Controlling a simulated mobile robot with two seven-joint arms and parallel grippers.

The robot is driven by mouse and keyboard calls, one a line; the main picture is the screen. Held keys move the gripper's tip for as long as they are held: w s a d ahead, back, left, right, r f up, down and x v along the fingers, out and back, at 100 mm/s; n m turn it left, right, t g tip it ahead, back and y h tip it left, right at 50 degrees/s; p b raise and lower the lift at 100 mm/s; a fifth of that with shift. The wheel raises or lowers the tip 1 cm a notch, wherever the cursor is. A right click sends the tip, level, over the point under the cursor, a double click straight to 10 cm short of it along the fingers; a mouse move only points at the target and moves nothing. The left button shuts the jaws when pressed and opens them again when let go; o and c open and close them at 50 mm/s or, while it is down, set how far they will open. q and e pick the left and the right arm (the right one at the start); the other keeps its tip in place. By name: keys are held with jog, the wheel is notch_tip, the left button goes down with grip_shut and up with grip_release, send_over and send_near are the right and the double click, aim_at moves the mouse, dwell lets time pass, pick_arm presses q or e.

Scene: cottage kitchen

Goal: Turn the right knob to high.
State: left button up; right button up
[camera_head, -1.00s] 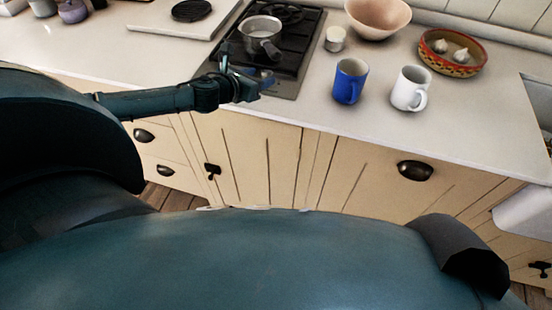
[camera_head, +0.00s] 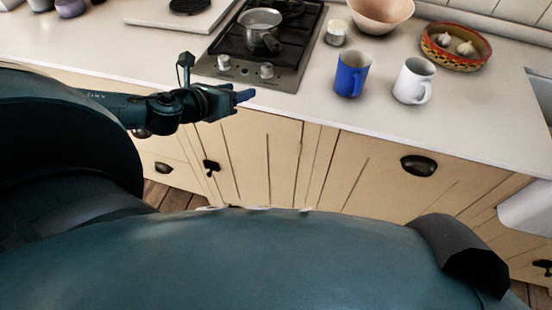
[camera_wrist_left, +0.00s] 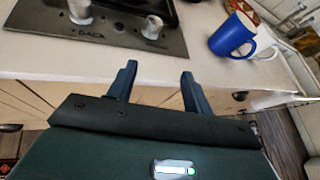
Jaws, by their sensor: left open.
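The right knob (camera_head: 266,70) is a silver knob on the front strip of the black and steel cooktop (camera_head: 288,78). It also shows in the left wrist view (camera_wrist_left: 152,27). The left knob (camera_head: 224,62) sits beside it and shows in the left wrist view (camera_wrist_left: 80,11). My left gripper (camera_head: 246,95) is in front of the counter edge, just short of the cooktop, apart from both knobs. In the left wrist view its two fingers (camera_wrist_left: 158,82) are spread with nothing between them, pointing toward the right knob. My right gripper is not in view.
A steel saucepan (camera_head: 260,28) stands on the cooktop. To the right are a blue mug (camera_head: 352,74), a white mug (camera_head: 414,81), a small jar (camera_head: 336,33), a pink bowl (camera_head: 380,12) and a patterned bowl (camera_head: 455,47) holding garlic. Counter in front of the mugs is clear.

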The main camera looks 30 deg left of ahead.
pick_arm(q)
jog(key=s+d+f+n+g+h, duration=0.1)
jog(key=s+d+f+n, duration=0.4)
jog(key=n, duration=0.6)
jog(key=s+d+f+n+g+h, duration=0.1)
jog(key=s+d+f+n, duration=0.3)
jog(key=d+f+n, duration=0.6)
jog(key=shift+s+d+n, duration=0.4)
jog(key=shift+d+n, duration=0.4)
jog(key=shift+n, duration=0.2)
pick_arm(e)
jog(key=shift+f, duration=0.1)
pick_arm(q)
jog(key=shift+f, duration=0.1)
jog(key=s+d+f+n, duration=0.3)
jog(key=s+n, duration=0.1)
jog(key=n, duration=0.5)
jog(key=shift+s+d+g, duration=0.15)
jog(key=shift+s+g, duration=0.05)
jog(key=shift+g, duration=0.2)
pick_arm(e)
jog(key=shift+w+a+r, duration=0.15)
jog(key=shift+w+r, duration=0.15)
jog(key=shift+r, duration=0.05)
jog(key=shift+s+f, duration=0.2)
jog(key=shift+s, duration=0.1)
